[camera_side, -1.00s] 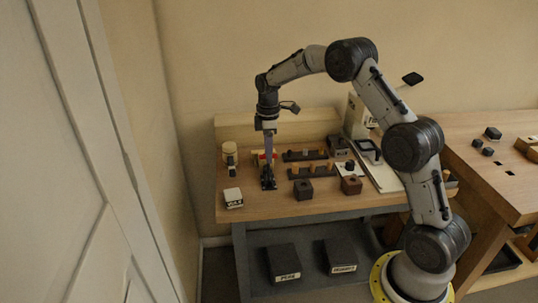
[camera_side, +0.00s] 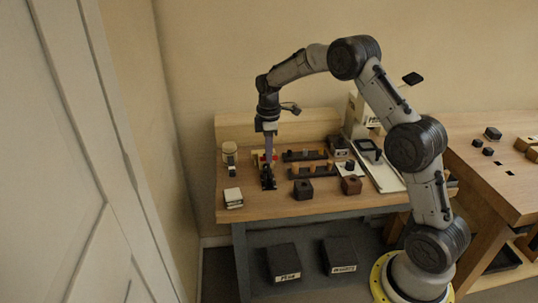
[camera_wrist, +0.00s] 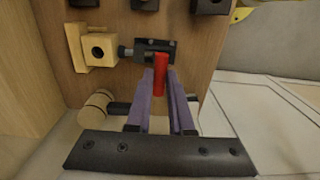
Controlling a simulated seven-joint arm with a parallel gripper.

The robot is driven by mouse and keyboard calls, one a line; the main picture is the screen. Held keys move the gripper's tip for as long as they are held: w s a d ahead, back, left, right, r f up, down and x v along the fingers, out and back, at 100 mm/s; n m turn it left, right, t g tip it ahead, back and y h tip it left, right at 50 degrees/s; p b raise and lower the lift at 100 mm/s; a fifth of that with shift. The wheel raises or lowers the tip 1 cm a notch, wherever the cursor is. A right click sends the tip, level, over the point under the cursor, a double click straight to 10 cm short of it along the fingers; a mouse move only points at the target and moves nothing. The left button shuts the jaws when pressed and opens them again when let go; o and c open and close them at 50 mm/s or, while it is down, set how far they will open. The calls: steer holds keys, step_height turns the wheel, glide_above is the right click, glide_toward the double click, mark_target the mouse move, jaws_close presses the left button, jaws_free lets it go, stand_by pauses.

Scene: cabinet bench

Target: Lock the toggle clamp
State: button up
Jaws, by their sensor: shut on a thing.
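The toggle clamp (camera_wrist: 150,48) is a dark metal fixture with a red handle (camera_wrist: 161,72). In the wrist view it sits at top centre, beside a light wooden block (camera_wrist: 98,50) with a dark hole. My gripper (camera_wrist: 161,88) has its purple fingers closed around the red handle. In the side view the clamp (camera_side: 268,180) is a small black shape near the left part of the bench, with my gripper (camera_side: 268,160) pointing down right above it. The fingers hide much of the handle there, so its exact angle is hard to tell.
A wooden cylinder (camera_wrist: 97,102) lies close left of my fingers.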

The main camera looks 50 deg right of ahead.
steer(key=shift+s+a+f, duration=0.1)
steer(key=shift+a, duration=0.05)
steer(key=shift+s+a+f, duration=0.2)
steer(key=shift+s+a, duration=0.15)
steer(key=shift+s+a+f, duration=0.4)
steer(key=shift+o, duration=0.2)
stand_by(0.3)
